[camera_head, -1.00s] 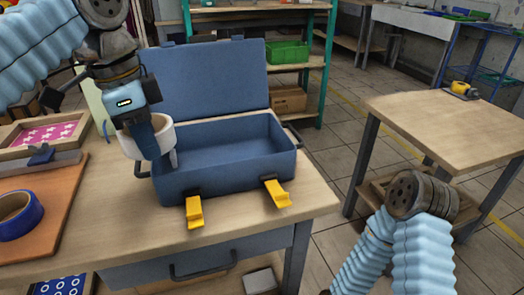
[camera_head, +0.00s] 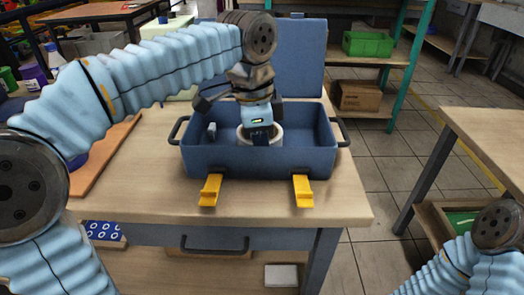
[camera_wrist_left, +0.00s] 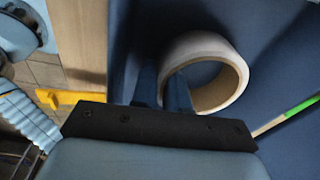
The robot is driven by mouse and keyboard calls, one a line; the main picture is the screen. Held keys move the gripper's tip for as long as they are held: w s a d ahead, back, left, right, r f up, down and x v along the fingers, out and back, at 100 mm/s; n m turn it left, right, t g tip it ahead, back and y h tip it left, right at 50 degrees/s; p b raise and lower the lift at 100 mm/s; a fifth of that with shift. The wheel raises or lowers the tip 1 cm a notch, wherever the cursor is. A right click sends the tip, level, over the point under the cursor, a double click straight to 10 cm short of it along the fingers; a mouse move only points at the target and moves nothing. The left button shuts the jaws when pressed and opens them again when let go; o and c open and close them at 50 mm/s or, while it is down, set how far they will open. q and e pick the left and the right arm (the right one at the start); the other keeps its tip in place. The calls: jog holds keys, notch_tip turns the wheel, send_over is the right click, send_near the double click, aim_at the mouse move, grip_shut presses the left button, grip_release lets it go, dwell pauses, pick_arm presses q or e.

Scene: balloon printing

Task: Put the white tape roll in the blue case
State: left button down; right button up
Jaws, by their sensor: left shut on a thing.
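The blue case (camera_head: 215,162) stands open on the workbench, its lid (camera_head: 298,60) raised at the back. The white tape roll (camera_head: 243,132) is inside the case opening, near the middle, partly hidden behind my gripper. My left gripper (camera_head: 262,136) reaches down into the case and is shut on the roll's wall. In the left wrist view the fingers (camera_wrist_left: 163,88) grip the near left side of the roll (camera_wrist_left: 203,43), with blue case surfaces around it. I cannot tell whether the roll touches the case floor. My right gripper is out of view; only part of that arm shows at lower right.
Two yellow latches (camera_head: 210,190) hang open at the case's front. An orange-brown board (camera_head: 104,165) lies left of the case, partly behind my left arm. Another wooden table (camera_head: 490,140) stands at the right, across a floor gap. Shelves with a green bin (camera_head: 368,44) are behind.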

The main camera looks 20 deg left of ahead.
pick_arm(q)
jog(key=shift+f, duration=0.4)
jog(key=shift+f, duration=0.15)
jog(key=c, duration=1.1)
grip_release()
jog(key=shift+c, duration=0.2)
notch_tip(320, 180, up, 12)
jog(key=a+p, duration=0.1)
jog(key=p, duration=0.2)
jog(key=shift+s, duration=0.45)
jog(key=shift+a, duration=0.1)
